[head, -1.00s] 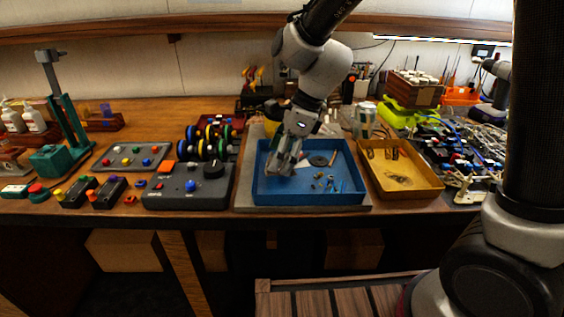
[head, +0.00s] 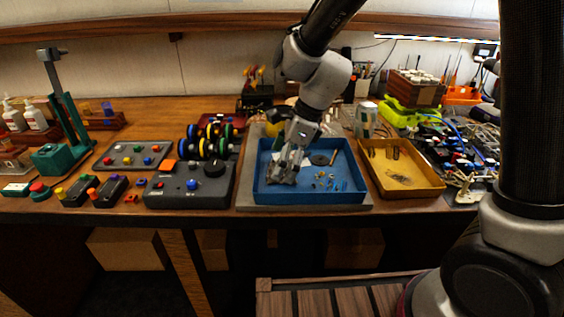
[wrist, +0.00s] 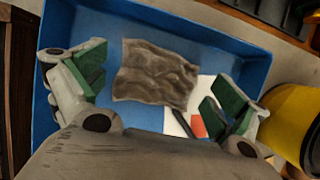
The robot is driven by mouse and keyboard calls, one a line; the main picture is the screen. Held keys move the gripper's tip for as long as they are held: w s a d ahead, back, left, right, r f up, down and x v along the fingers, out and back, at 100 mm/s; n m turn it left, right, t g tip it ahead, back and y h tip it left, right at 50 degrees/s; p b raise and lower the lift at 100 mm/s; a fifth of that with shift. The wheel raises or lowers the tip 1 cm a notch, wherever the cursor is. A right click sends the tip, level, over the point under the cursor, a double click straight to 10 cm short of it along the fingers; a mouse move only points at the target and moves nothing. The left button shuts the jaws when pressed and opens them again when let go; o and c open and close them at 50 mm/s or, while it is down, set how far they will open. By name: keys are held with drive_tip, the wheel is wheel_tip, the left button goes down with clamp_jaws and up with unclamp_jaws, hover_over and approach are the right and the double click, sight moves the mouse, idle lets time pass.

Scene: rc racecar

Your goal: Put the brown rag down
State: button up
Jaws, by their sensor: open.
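The brown rag (wrist: 155,74) shows in the wrist view as a crumpled grey-brown cloth. It lies inside the blue tray (wrist: 255,68) and looks flat on its floor. My gripper (wrist: 158,92) is open, with one green-padded finger on each side of the rag and clear gaps between them. In the head view my gripper (head: 284,172) points down into the left part of the blue tray (head: 310,198).
Small brass parts (head: 327,182) and a dark disc (head: 319,160) lie in the tray's right half. A yellow tray (head: 415,191) stands to the right. A black control box (head: 175,198) is to the left. A yellow round object (wrist: 300,112) stands close outside the tray.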

drive_tip(key=v, duration=1.2)
drive_tip(key=s+d+r+n+t+h, duration=0.1)
drive_tip(key=s+d+n, duration=0.4)
drive_tip(key=d, duration=0.4)
drive_tip(key=s+d+r+n+t+h, duration=0.1)
drive_tip(key=s+d+r+n+h, duration=0.1)
drive_tip(key=s+d+n, duration=0.4)
drive_tip(key=s+d+r+n+t+h, duration=0.1)
drive_tip(key=s+d+n, duration=0.4)
drive_tip(key=d, duration=0.9)
drive_tip(key=shift+r+n+t, duration=0.5)
drive_tip(key=shift+r+n, duration=0.05)
drive_tip(key=shift+n, duration=0.65)
drive_tip(key=shift+s+d, duration=0.1)
drive_tip(key=shift+s, duration=0.05)
drive_tip(key=shift+c, duration=0.2)
